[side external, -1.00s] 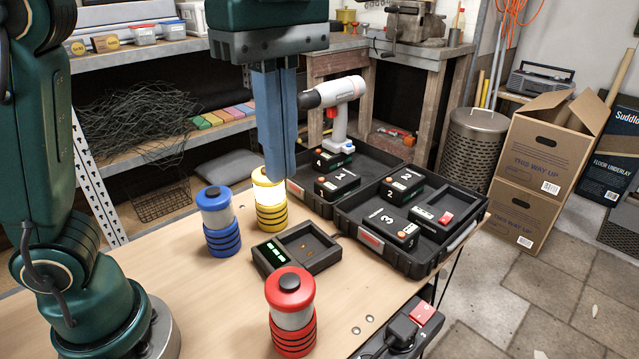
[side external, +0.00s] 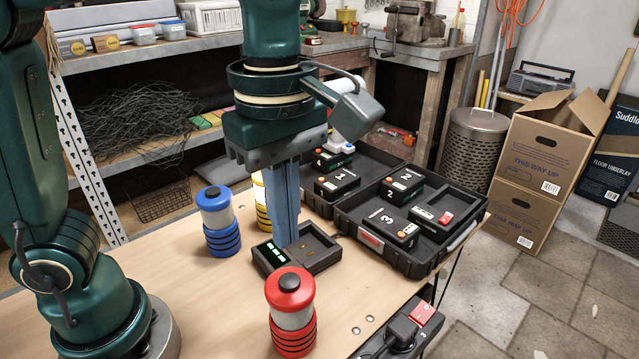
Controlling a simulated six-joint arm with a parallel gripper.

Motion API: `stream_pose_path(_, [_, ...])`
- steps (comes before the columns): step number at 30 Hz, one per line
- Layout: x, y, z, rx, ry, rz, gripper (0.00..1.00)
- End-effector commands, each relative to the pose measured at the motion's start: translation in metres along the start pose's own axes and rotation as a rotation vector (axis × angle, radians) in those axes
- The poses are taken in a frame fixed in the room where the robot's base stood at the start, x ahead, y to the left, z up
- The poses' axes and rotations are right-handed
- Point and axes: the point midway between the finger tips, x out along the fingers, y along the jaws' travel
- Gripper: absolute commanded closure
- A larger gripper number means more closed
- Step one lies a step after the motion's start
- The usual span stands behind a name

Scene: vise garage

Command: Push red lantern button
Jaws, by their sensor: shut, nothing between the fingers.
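The red lantern (side external: 291,314) stands upright at the front of the wooden table. Its dark round button (side external: 289,282) is on its red top. The blue lantern (side external: 217,222) stands further back to the left. The yellow lantern (side external: 262,203) is lit and partly hidden behind my gripper. My gripper (side external: 286,243) is shut and empty, pointing down. Its blue fingers are in front of or above the charger's left part, behind the red lantern in the picture and apart from it. I cannot tell the exact fingertip height.
A black charger (side external: 318,264) with green lights sits behind the red lantern. An open black case (side external: 350,246) holding numbered batteries lies at the right. A power strip with a red switch (side external: 421,313) is at the front right edge. The table front left is clear.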

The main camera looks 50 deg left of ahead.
Motion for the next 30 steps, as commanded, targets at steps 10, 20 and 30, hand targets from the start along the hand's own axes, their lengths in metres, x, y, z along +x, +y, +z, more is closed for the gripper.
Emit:
stream_pose_path(10, [0.047,-0.001,0.000,-0.001,0.000,-0.002,1.00])
stream_pose_path(20, [0.059,0.000,0.000,-0.001,-0.001,0.002,1.00])
stream_pose_path(30, [0.068,-0.001,0.000,-0.001,0.001,-0.002,1.00])
